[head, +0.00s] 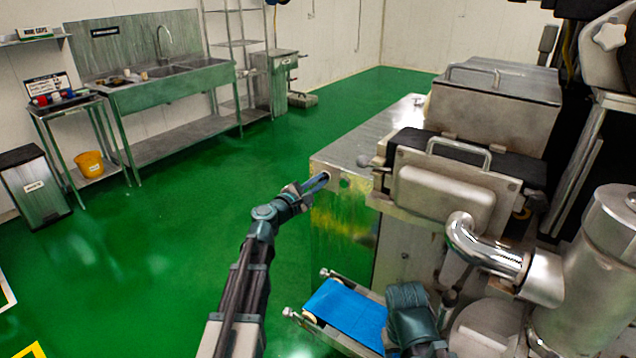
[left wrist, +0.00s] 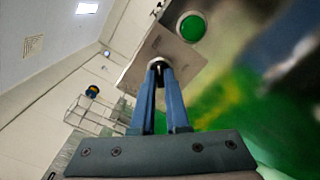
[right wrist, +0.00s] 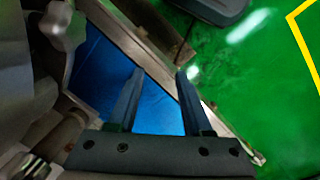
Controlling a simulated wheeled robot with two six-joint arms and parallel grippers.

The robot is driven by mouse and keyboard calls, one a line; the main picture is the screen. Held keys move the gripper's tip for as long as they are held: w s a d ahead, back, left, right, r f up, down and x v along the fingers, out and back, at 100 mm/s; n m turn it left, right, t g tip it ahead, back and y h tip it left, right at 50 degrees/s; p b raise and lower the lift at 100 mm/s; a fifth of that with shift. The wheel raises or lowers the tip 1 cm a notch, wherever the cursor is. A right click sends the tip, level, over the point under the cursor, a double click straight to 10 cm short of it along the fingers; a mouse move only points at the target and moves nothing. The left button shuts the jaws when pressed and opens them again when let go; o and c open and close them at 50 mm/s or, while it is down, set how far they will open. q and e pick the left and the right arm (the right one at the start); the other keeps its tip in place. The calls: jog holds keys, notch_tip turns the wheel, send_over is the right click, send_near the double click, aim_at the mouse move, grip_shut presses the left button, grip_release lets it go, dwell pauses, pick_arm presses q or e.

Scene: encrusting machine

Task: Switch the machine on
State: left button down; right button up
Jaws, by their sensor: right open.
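The steel machine (head: 340,152) stands on the right of the head view. My left gripper (head: 322,181) is at the near end of its long steel box, close to the end face. In the left wrist view a green round button (left wrist: 192,27) sits on the steel panel (left wrist: 150,52). The blue fingertips of my left gripper (left wrist: 160,70) are close together around a small dark knob (left wrist: 158,63) below the button. The knob is mostly hidden by the fingers. My right gripper (right wrist: 160,74) is open and empty above the blue conveyor belt (right wrist: 95,62).
The blue belt (head: 346,308) juts out low at the machine's front. A curved steel pipe (head: 485,250) and cylinder (head: 610,250) stand at right. A sink bench (head: 165,90), side table (head: 85,105) and yellow bucket (head: 90,164) are far left. Green floor (head: 150,240) is clear between.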

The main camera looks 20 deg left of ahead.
dwell(0.5)
pick_arm(q)
jog(key=m, duration=0.9)
jog(key=shift+m, duration=0.3)
jog(key=m, duration=0.4)
pick_arm(e)
jog(key=shift+r, duration=0.1)
pick_arm(q)
jog(key=shift+m, duration=2.1)
jog(key=c, duration=0.9)
grip_release()
